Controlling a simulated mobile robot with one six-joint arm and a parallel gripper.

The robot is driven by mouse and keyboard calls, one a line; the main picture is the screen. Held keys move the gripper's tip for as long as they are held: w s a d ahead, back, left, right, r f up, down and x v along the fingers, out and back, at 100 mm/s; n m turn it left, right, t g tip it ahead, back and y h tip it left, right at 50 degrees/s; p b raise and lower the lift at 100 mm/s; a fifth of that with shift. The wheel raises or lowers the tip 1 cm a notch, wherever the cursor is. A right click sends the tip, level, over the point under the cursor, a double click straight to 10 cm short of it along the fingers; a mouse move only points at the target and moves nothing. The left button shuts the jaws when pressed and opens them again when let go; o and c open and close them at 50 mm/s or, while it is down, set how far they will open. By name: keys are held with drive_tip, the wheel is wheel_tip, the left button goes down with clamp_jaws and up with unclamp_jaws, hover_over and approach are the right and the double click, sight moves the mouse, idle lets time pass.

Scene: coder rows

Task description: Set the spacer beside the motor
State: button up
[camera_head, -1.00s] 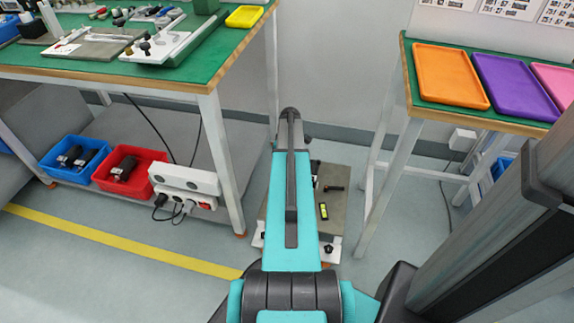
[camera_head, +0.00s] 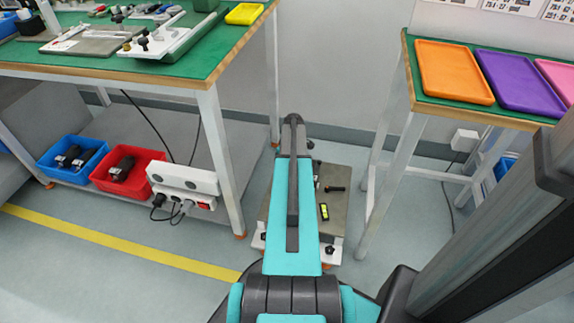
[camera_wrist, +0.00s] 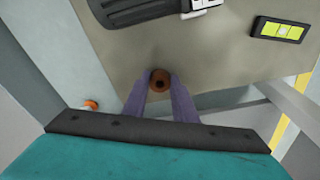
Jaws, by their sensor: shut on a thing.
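My gripper (camera_wrist: 160,102) is shut on a small brown ring-shaped spacer (camera_wrist: 160,80), seen end-on with a dark hole, between the two purple-grey fingertips. The spacer is over the grey-brown plate of a low platform; I cannot tell whether it touches the plate. A dark body with a pale ribbed part, possibly the motor (camera_wrist: 140,10), lies ahead and slightly left of the spacer, apart from it and cut off by the top edge. In the head view my arm hides the gripper and spacer.
A yellow-and-black level (camera_wrist: 282,30) lies on the plate to the right; it also shows in the head view (camera_head: 323,211). A small black object (camera_head: 334,189) lies behind it. The low platform (camera_head: 345,175) stands between a workbench (camera_head: 110,73) and a tray table (camera_head: 411,70).

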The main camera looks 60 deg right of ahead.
drive_tip(key=o, duration=1)
drive_tip(key=shift+o, duration=0.2)
wheel_tip(320, 180, up, 12)
drive_tip(key=s+p, duration=0.1)
drive_tip(key=p, duration=0.3)
drive_tip(key=shift+s+r+p, duration=0.15)
drive_tip(key=shift+s+p, duration=0.1)
drive_tip(key=shift+p, duration=0.05)
drive_tip(key=shift+s, duration=0.15)
